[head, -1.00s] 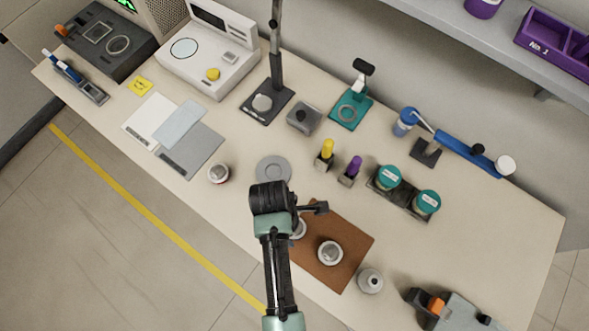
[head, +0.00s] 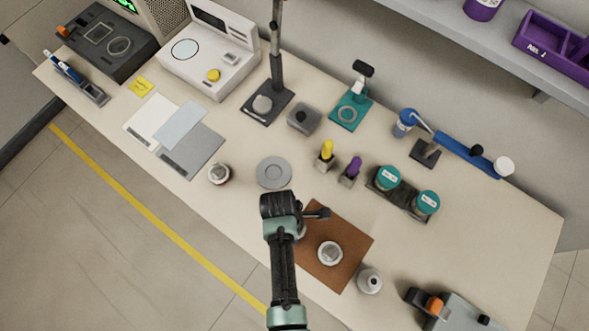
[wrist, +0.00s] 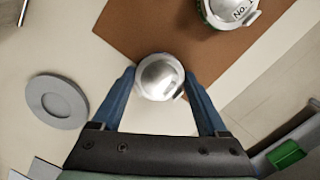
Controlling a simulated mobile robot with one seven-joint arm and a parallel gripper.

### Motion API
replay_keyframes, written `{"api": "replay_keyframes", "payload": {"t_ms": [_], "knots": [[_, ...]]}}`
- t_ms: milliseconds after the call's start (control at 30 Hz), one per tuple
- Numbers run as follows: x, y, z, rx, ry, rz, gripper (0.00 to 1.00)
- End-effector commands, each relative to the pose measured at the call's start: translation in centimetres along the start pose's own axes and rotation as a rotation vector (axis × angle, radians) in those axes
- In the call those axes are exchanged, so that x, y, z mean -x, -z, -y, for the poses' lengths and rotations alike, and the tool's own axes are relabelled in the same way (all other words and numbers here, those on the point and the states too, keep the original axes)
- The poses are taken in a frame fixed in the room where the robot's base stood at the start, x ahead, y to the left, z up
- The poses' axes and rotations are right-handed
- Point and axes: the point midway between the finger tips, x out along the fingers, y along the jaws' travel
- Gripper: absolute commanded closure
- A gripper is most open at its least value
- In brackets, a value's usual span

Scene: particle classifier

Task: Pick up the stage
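My gripper (wrist: 160,76) points down with its two blue fingers apart, on either side of a small round piece with a shiny silver domed top (wrist: 159,72). The piece is by the edge of the brown mat (wrist: 140,38). The gaps at the fingertips are very small, and I cannot tell if they touch it. In the head view my gripper's dark wrist hides most of this piece. A flat grey round disc with a recessed centre (head: 274,172) lies on the bench, left of the gripper in the wrist view (wrist: 57,101). Which one is the stage is not labelled.
Another silver-topped round jar (head: 330,253) stands on the mat, and a grey bottle (head: 369,281) stands beside it. Yellow (head: 326,152) and purple (head: 351,169) capped vials and a rack of teal-lidded jars (head: 404,205) stand behind.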

Motion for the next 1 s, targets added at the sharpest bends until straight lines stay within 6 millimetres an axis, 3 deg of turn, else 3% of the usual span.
{"api": "replay_keyframes", "payload": {"t_ms": [33,333,767,1000], "knots": [[0.0,0.0,0.0,0.000,0.000,0.000,0.34],[0.0,0.0,0.0,0.000,0.001,0.000,0.88],[0.9,-0.1,-0.1,0.000,-0.003,0.000,0.90],[4.1,-0.5,-0.1,0.000,-0.005,0.000,0.90]]}}
